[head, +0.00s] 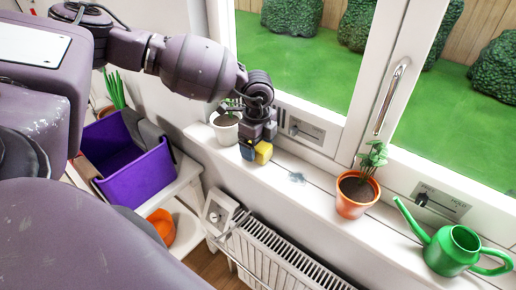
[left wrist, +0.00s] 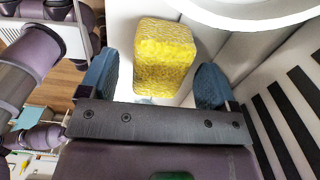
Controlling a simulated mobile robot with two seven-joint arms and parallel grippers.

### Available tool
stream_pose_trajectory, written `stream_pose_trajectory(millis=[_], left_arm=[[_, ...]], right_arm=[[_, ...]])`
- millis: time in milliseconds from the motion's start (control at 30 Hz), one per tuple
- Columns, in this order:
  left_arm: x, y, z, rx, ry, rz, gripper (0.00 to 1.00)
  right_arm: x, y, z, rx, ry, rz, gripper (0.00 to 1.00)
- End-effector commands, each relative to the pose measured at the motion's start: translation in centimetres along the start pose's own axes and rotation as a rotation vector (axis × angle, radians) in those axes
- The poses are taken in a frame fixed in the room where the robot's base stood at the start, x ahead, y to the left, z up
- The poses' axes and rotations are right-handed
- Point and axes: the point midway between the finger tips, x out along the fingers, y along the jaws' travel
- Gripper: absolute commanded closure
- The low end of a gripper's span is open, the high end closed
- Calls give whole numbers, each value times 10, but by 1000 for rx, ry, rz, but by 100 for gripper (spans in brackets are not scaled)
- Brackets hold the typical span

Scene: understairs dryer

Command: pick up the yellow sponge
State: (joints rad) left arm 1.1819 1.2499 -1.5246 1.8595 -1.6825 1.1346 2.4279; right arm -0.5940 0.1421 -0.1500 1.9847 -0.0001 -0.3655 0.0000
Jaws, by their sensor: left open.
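The yellow sponge (head: 263,153) lies on the white windowsill, close to the white pot, in the head view. In the left wrist view the sponge (left wrist: 165,57) is a textured yellow block between and beyond the two blue fingertips. My left gripper (head: 255,146) is over the sill at the sponge and hides part of it in the head view. In the left wrist view my left gripper (left wrist: 157,85) is open, with a gap on each side of the sponge. My right gripper is not in view.
A white pot with a plant (head: 226,129) stands beside my left gripper. An orange pot (head: 354,197) and a green watering can (head: 453,250) stand further right on the sill. A radiator (head: 275,254) is below. A purple bin (head: 137,177) sits on a shelf at left.

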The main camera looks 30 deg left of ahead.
Motion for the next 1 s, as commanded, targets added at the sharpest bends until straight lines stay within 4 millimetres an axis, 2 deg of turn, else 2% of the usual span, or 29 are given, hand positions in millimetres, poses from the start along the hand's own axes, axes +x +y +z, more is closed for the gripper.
stream_pose_trajectory(millis=[100, 333, 667, 700, 1000], left_arm=[[7, 0, 0, 1, 0, -1, 17], [8, 0, 0, 1, 0, -1, 17], [7, 0, 0, 1, 0, -1, 68], [7, 0, 0, 1, 0, -1, 70], [3, 0, 0, 1, 1, -2, 70]], right_arm=[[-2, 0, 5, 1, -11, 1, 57], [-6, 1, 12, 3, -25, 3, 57], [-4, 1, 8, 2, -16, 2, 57], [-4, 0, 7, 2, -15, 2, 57], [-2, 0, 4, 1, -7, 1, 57]])
